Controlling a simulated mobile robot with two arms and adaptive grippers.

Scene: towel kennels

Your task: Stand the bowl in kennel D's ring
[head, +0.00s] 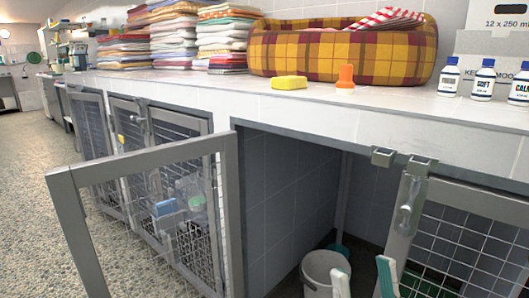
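A whitish round container (318,266), bucket-like or a deep bowl, stands inside the open kennel near the bottom of the head view. No letter D can be read on any kennel. My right gripper (364,281) shows only as two pale fingertips with teal sides at the bottom edge. They are apart, with dark floor between them. The left fingertip overlaps the container's right side in the picture; contact cannot be told. My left gripper is not in view.
A mesh door (231,220) swings open at the left of the kennel; another mesh door (404,222) is at the right. The counter (330,98) above carries towel stacks (222,40), a plaid pet bed (342,52), a yellow sponge (289,83) and bottles (483,80).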

